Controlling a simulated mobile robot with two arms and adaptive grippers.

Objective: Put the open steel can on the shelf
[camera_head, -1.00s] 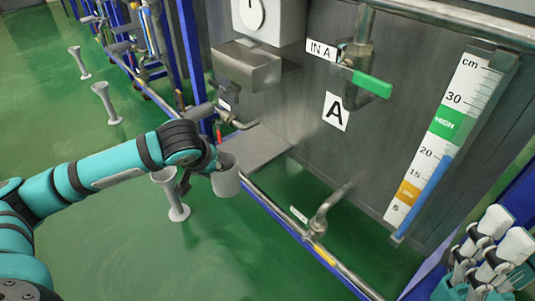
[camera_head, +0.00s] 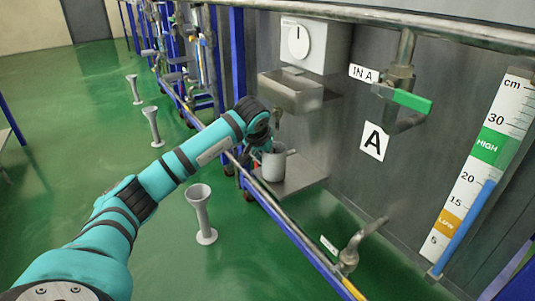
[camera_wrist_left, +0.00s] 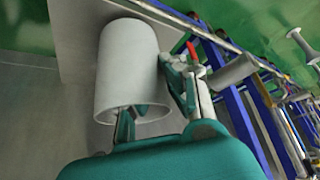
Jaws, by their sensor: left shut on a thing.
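The open steel can (camera_head: 272,166) is a light grey cylinder, upright with its mouth up. My left gripper (camera_head: 264,149) is shut on the can's wall near the rim. In the left wrist view, one finger of the gripper (camera_wrist_left: 157,105) reaches into the mouth of the can (camera_wrist_left: 125,65) and the other lies along its outside. The shelf (camera_head: 308,176) is a flat steel plate low on the grey panel. The can appears over the shelf's left part; I cannot tell whether its base touches the plate. My right gripper is out of view.
A steel box (camera_head: 291,93) juts from the panel above the shelf. A pipe (camera_head: 362,240) with an elbow and a green-handled valve (camera_head: 411,101) are to the right. Grey flared stands (camera_head: 202,215) rise from the green floor at left. The shelf's right part is clear.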

